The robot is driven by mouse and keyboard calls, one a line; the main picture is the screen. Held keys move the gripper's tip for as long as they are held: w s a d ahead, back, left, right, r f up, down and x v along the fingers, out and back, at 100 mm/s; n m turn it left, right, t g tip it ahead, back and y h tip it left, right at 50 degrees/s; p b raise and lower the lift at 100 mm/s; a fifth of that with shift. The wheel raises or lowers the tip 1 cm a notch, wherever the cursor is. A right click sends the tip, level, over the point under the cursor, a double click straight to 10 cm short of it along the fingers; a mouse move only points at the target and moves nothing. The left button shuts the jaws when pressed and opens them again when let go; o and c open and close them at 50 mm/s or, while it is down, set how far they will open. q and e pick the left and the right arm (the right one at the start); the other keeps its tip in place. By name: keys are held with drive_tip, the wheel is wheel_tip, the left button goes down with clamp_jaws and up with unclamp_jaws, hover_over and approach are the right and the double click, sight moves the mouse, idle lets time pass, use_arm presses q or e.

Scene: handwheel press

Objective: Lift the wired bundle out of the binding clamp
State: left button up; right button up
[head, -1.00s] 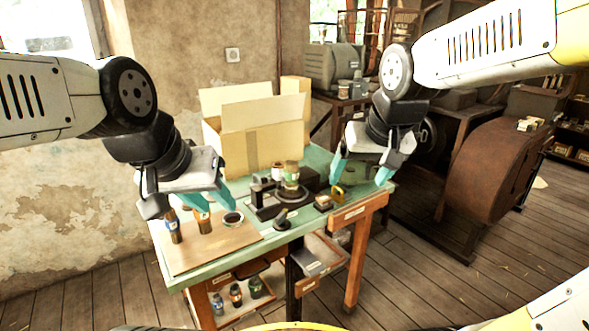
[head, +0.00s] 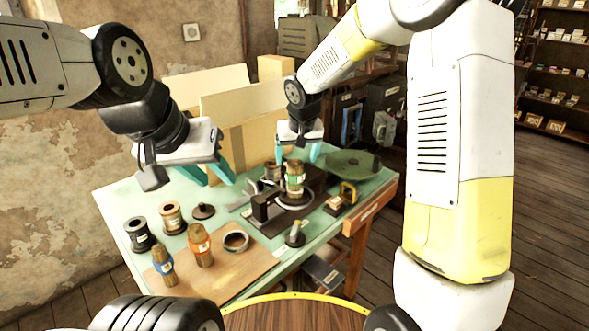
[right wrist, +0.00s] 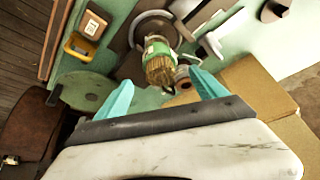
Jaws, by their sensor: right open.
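The wired bundle (head: 294,179), brown stalks with a green band, stands upright in the ring of the dark binding clamp (head: 263,207) on the green table. The right wrist view shows the bundle (right wrist: 158,62) from above, with the clamp's ring (right wrist: 152,28) around its far end. My right gripper (head: 298,156) is open on the far side of the bundle. In the right wrist view its teal fingertips (right wrist: 160,84) are spread either side of the bundle's near end, not visibly touching it. My left gripper (head: 212,177) is open and empty, left of the clamp.
Blue-banded (head: 162,263) and orange-banded (head: 199,245) bundles stand on a wooden board (head: 240,271) with a dark ring. Spools (head: 139,234) stand behind. An open cardboard box (head: 225,120) is at the back. A round green plate (head: 350,163) and yellow-handled item (head: 348,193) lie right.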

sight(295, 163)
drive_tip(key=x, duration=0.5)
drive_tip(key=shift+w+f, duration=0.2)
drive_tip(key=shift+f, duration=0.05)
drive_tip(key=c, duration=1.6)
drive_tip(key=shift+r, duration=0.1)
